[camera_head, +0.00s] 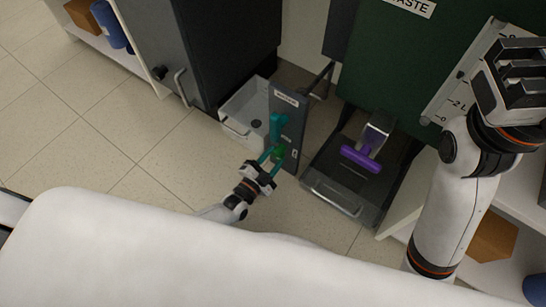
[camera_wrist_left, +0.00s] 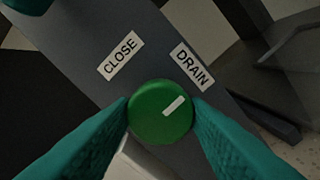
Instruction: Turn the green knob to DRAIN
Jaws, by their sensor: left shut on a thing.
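The green knob (camera_wrist_left: 160,112) is on a dark grey panel (camera_head: 290,122) and also shows in the head view (camera_head: 279,153). The fingers of my left gripper (camera_head: 272,156) are shut on it from both sides. In the left wrist view the knob's white mark points up and right, to the DRAIN side and slightly below the line to that label. The DRAIN label (camera_wrist_left: 192,66) is above right of the knob; the CLOSE label (camera_wrist_left: 118,59) is above left. My right gripper (camera_head: 520,75) is raised at the right, away from the panel; its jaw opening is unclear.
A pale bin (camera_head: 241,128) stands left of the panel. A dark tray (camera_head: 340,193) with a purple-handled tool (camera_head: 361,158) is at right. The tiled floor at left is clear.

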